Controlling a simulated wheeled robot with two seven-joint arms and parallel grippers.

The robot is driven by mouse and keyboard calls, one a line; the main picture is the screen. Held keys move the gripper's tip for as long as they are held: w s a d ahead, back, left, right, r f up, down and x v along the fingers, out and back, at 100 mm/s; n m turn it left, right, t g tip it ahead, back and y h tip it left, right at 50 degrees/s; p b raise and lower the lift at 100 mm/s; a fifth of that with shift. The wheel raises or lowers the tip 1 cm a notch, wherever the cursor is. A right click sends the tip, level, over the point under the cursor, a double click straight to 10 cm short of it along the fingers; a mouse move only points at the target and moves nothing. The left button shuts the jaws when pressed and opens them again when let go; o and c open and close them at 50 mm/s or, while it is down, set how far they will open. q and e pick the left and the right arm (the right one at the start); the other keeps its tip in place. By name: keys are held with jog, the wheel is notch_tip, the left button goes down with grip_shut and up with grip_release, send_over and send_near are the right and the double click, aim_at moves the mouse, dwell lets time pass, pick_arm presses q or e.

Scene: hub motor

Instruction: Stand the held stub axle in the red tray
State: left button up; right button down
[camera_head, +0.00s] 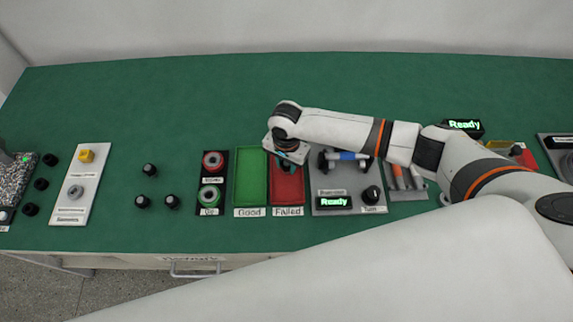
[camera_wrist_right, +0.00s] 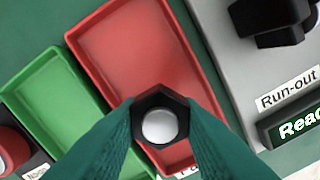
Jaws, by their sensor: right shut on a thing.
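The red tray (camera_head: 287,190) labelled "Failed" stands right of the green tray; it also shows in the right wrist view (camera_wrist_right: 140,50), where its visible floor is empty. My right gripper (camera_head: 289,155) is above the far part of the red tray. In the right wrist view its teal fingers (camera_wrist_right: 160,128) are shut on the stub axle (camera_wrist_right: 159,124), seen end-on as a black hexagon with a round silver end. The axle appears over the tray's near part in that view; its lower end and any contact with the tray are hidden. My left gripper is not in view.
The green tray (camera_head: 251,178) labelled "Good" adjoins on the left. The grey run-out device (camera_head: 340,192) with a "Ready" display stands close on the right. A panel with red and green rings (camera_head: 211,182) and several black pieces (camera_head: 149,170) are farther left. The back of the table is clear.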

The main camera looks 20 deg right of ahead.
jog(key=shift+f, duration=0.85)
jog(key=shift+f, duration=0.15)
jog(key=c, duration=1.1)
grip_release()
jog(key=shift+o, duration=0.2)
notch_tip(320, 180, up, 12)
jog(key=shift+r+b, duration=0.2)
jog(key=shift+b, duration=0.6)
jog(key=shift+f, duration=0.1)
